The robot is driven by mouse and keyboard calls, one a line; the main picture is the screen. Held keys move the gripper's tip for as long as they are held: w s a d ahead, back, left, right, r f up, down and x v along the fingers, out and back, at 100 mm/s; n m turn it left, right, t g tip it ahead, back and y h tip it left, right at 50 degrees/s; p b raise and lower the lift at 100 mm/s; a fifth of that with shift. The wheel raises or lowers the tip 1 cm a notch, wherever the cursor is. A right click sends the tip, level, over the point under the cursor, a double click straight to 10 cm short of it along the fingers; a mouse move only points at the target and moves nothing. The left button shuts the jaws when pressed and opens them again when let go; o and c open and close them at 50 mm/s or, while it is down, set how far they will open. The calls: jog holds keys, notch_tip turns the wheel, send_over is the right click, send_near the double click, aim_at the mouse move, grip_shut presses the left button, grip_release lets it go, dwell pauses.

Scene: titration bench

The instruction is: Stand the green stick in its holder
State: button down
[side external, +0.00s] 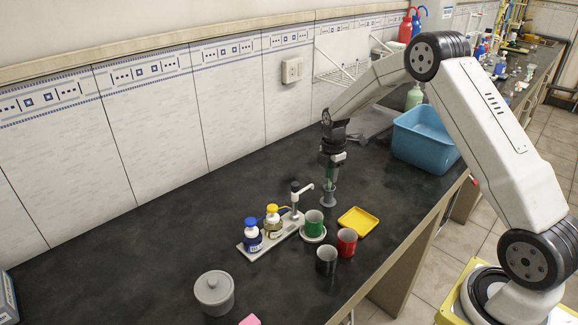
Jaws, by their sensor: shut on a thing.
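My gripper (331,166) points down above the holder and is shut on the green stick (330,178), of which only a short green part shows below the jaws. The stick looks upright. The small grey holder (328,196) stands on the dark bench directly below it. The stick's lower end meets the holder's top in the picture; I cannot tell whether it is inside the opening or just above or behind it. The stick's upper part is hidden by the gripper.
A blue basin (425,142) is at right.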

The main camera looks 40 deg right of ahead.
jog(key=shift+f, duration=0.4)
jog(key=shift+c, duration=0.3)
grip_release()
dwell(0.3)
jog(key=shift+r, duration=0.2)
jog(key=shift+r, duration=2.85)
